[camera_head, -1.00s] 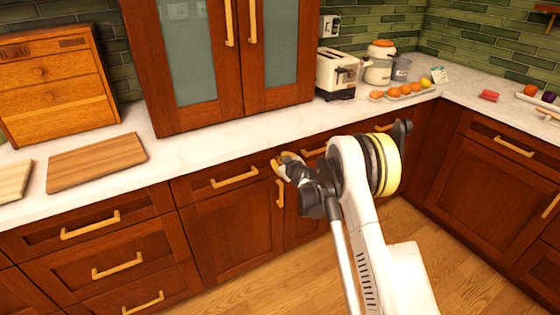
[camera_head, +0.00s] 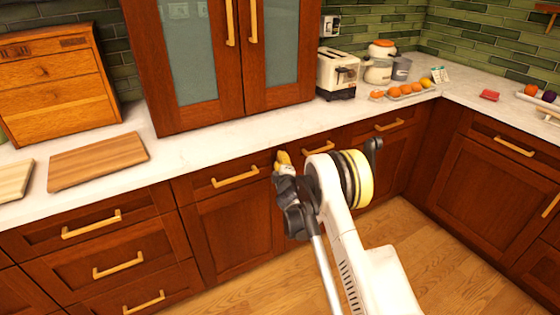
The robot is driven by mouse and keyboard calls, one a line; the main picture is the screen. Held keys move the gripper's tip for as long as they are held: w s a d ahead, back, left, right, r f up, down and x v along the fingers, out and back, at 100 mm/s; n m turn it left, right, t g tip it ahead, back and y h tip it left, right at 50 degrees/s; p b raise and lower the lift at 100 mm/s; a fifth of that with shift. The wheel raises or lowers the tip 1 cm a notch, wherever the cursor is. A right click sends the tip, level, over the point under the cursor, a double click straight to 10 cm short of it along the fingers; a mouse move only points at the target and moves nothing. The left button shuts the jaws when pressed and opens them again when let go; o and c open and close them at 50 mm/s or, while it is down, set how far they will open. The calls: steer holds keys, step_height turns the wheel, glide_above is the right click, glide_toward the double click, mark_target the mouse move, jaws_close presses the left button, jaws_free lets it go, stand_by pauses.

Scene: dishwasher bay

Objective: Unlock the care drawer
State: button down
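Wooden drawer fronts run under the white counter. A wide drawer (camera_head: 91,214) is at left, a narrower drawer (camera_head: 205,187) is left of my gripper, and another drawer (camera_head: 405,116) is behind my arm to the right. No label shows which one is the care drawer, and I see no lock or key clearly. My gripper (camera_head: 283,162) is at the drawer fronts, just below the counter edge and right of the narrower drawer's handle (camera_head: 235,177). Its tip looks yellowish and small. I cannot tell whether its fingers are open, shut or touching the front.
A glass-door cabinet (camera_head: 185,65) stands behind. A toaster (camera_head: 338,72) and oranges (camera_head: 405,89) are at right. The floor (camera_head: 440,240) at right is clear.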

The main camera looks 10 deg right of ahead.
steer(key=shift+n+t, duration=0.5)
steer(key=shift+n, duration=0.7)
steer(key=c, duration=1.1)
jaws_free()
steer(key=s, duration=0.7)
steer(key=shift+s+a, duration=0.2)
steer(key=shift+a, duration=0.05)
